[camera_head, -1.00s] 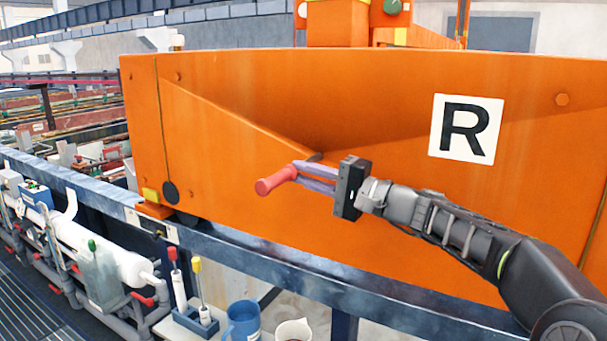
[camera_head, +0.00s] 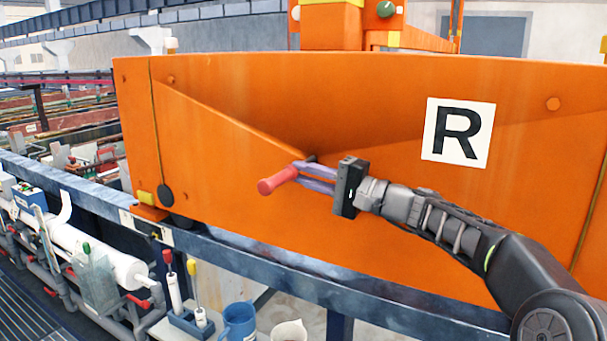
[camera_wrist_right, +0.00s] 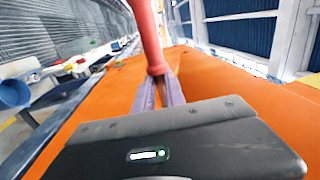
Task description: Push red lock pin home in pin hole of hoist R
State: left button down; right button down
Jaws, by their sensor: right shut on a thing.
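The red lock pin (camera_head: 277,182) is held in my right gripper (camera_head: 300,176), whose purple fingers are shut on it near its inner end. Its red grip points to the lower left in the head view. In the right wrist view the pin (camera_wrist_right: 149,38) runs upward from between the fingertips (camera_wrist_right: 159,76). The orange hoist R (camera_head: 225,190), with a white "R" plate (camera_head: 457,132), stands behind the pin. A short dark piece (camera_head: 311,158) shows just beyond the fingers, against the hoist's face. The pin hole is not visible, and I cannot tell whether the pin is in it. My left gripper is out of view.
A blue-grey rail (camera_head: 330,288) runs below the hoist. A blue mug (camera_head: 239,322), a white cup (camera_head: 289,332) and a holder with red- and yellow-topped tools (camera_head: 191,322) stand at the lower front. White pipework (camera_head: 105,262) lies at the left.

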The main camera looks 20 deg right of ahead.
jog(key=shift+w+d+r+p, duration=0.1)
jog(key=shift+w+d+p, duration=1)
jog(key=shift+d, duration=0.3)
jog(key=shift+w+d, duration=0.25)
jog(key=c, duration=1.3)
grip_release()
jog(key=b+v, duration=0.3)
jog(key=v, duration=0.5)
jog(key=shift+w+a, duration=0.1)
jog(key=shift+c, duration=0.2)
